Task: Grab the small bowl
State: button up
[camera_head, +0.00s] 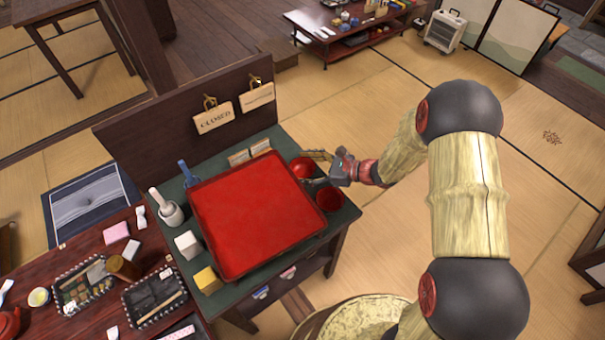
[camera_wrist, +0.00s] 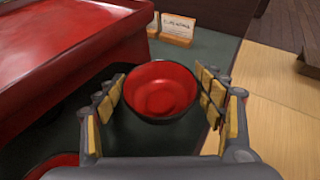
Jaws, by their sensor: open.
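A small round bowl (camera_wrist: 160,92), red inside and dark outside, stands upright on the green top of a stand in the wrist view. In the head view this bowl (camera_head: 302,166) is at the right far corner of a red tray. My gripper (camera_wrist: 163,98) is open, with one finger on each side of the bowl. The right finger overlaps the bowl's right rim in the picture; I cannot tell whether it touches. In the head view my gripper (camera_head: 319,168) reaches in from the right, partly hiding the bowl. A second red bowl (camera_head: 329,200) stands nearer; its rim shows in the wrist view (camera_wrist: 52,165).
The large red tray (camera_head: 255,215) fills most of the stand, close left of the bowls. Small cards (camera_wrist: 177,27) stand behind the bowl. A dark board with hanging signs (camera_head: 213,118) rises at the stand's back. Open tatami floor (camera_head: 390,240) lies to the right.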

jog(key=c, duration=0.8)
jog(key=shift+r, duration=0.15)
